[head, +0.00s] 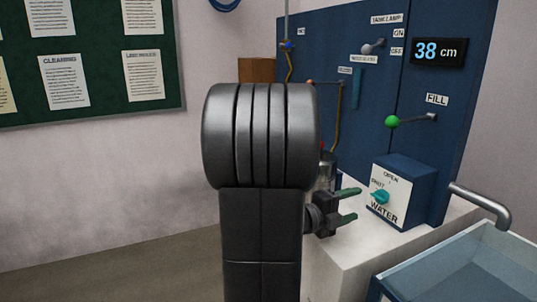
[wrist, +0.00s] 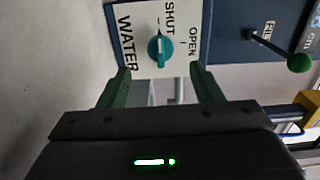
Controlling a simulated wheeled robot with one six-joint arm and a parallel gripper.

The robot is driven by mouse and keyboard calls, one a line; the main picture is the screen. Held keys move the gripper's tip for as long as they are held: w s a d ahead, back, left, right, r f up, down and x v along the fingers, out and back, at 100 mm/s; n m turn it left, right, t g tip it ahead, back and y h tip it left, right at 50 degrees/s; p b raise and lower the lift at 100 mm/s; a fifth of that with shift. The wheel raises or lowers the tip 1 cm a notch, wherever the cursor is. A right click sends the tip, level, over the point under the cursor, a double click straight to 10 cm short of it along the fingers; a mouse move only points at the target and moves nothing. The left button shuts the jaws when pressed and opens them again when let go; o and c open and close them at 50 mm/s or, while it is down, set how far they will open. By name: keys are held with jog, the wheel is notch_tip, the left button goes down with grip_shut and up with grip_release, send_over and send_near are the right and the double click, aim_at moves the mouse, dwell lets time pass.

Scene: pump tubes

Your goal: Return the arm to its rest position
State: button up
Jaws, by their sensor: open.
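My gripper (head: 354,205) shows in the head view just left of the water box, its two green fingers apart and pointing at the box. In the wrist view my gripper (wrist: 160,76) is open with nothing between its fingers. The teal knob (wrist: 159,50) on the white WATER plate lies beyond the fingertips, roughly centred between them and apart from them. In the head view the teal knob (head: 380,196) is right of the fingertips. Its handle seems to line up with SHUT. My dark arm link fills the middle of the head view and hides part of the panel.
A blue panel (head: 351,128) stands behind the box, with a green-tipped FILL lever (head: 392,121) and a display (head: 438,52) reading 38 cm. A metal spout (head: 482,204) hangs over a blue-walled tank (head: 455,272) at right. Floor (head: 120,270) at left is clear.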

aim_at(374, 198)
jog(key=x, duration=0.9)
jog(key=shift+w+d, duration=0.1)
jog(key=shift+d, duration=0.15)
jog(key=shift+a, duration=0.15)
